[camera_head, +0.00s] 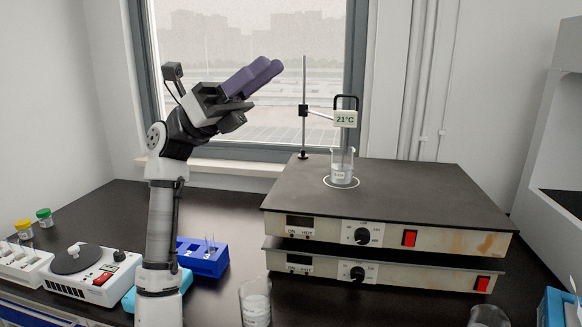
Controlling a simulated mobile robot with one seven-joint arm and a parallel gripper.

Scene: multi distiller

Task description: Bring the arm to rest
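My arm rises from the lower left of the head view, with the grey-white forearm upright and the wrist bent to the right. My gripper (272,66) is up in front of the window, its two purple fingers pointing up and to the right. The fingers overlap in this view, so any gap between them cannot be made out. No object shows at the fingertips. The gripper is apart from the bench and from the equipment on it.
Two stacked hot plates (400,200) stand at right. On top is a beaker (342,170) below a stand (304,110) with a 21°C display (346,118). A front beaker (255,303), a blue tube rack (205,262) and a centrifuge (90,270) are near my arm.

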